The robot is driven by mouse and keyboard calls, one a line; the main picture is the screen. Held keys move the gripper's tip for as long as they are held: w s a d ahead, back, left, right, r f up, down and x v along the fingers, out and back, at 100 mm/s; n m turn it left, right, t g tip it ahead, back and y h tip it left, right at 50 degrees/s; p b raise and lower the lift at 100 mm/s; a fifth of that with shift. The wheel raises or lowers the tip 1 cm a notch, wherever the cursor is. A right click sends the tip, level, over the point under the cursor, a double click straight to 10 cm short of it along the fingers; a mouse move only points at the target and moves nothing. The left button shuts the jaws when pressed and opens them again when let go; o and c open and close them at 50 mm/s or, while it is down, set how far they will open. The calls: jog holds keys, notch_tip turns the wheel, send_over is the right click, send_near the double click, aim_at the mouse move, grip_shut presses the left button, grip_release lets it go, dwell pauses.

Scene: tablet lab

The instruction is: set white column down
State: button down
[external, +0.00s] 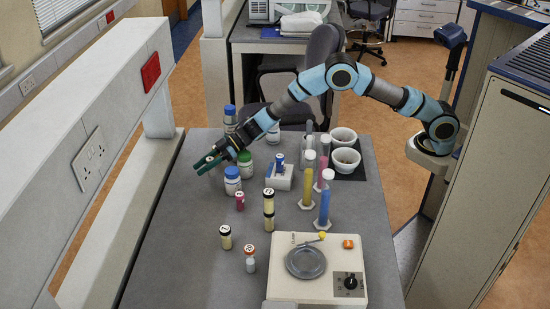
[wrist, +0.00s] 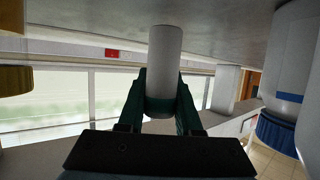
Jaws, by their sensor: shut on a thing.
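My gripper (external: 207,163) is at the far left side of the grey table in the external view, with its green fingers pointing left. In the wrist view my gripper (wrist: 160,105) is shut on a white column (wrist: 164,65), with one finger on each side near one end. The column's other end points at the grey table surface (wrist: 235,25), which fills the top of that upside-down view. I cannot tell whether that end touches the table. In the external view the column is too small and covered to make out clearly.
White jars with a blue lid (external: 233,180) and a green lid (external: 245,164) stand close by my gripper. The table's left front is bare (external: 170,260).

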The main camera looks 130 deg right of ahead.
jog(key=c, duration=0.6)
grip_release()
jog(key=shift+f, duration=0.1)
jog(key=shift+r, duration=0.3)
jog(key=shift+r+p, duration=0.45)
jog(key=shift+r, duration=0.15)
jog(key=b+v, duration=0.3)
jog(key=v, duration=0.9)
jog(key=shift+f+b, duration=0.15)
jog(key=shift+b, duration=0.15)
